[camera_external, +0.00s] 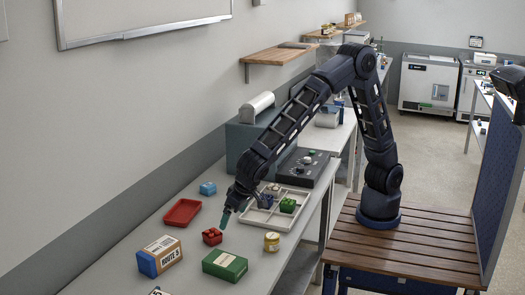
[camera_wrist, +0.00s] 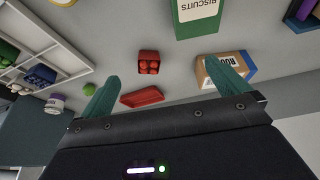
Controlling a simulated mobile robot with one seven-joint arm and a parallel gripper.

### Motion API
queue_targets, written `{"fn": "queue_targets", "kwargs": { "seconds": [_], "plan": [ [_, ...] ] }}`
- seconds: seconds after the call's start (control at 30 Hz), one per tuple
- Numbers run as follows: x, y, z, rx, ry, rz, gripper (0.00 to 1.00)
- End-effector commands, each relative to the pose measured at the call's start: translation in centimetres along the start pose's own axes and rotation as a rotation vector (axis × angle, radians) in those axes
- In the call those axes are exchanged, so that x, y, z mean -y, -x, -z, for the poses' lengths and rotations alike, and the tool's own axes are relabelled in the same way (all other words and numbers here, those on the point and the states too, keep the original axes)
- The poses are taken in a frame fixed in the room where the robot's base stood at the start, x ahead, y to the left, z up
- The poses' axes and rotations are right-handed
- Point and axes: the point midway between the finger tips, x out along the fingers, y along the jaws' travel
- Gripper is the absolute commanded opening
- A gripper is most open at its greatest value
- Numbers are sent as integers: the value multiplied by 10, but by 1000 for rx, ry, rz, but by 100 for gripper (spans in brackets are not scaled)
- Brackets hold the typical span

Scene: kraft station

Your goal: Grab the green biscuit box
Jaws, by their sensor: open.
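My gripper (camera_external: 224,217) points down over the bench, behind the box and close to the red brick (camera_external: 212,237). In the wrist view my gripper (camera_wrist: 158,84) has its two green fingers wide apart with nothing between them. It is apart from the biscuit box.
A blue and brown box (camera_external: 160,256) stands left of the green one.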

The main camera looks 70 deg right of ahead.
Motion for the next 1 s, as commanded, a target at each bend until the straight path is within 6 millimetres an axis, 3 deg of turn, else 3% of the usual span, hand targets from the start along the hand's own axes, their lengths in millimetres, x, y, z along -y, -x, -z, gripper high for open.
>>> {"fn": "queue_targets", "kwargs": {
  "seconds": [0.03, 0.1, 0.3, 0.47, 0.8, 1.0],
  "plan": [
    [19, -8, -15, -3, 8, 1, 100],
    [38, -17, -31, -9, 6, 3, 100],
    [70, -30, -58, -20, 1, 10, 100],
    [74, -38, -61, -22, -1, 12, 100],
    [73, -82, -60, -21, -1, 10, 100],
    [74, -93, -60, -21, -1, 11, 100]
  ]
}}
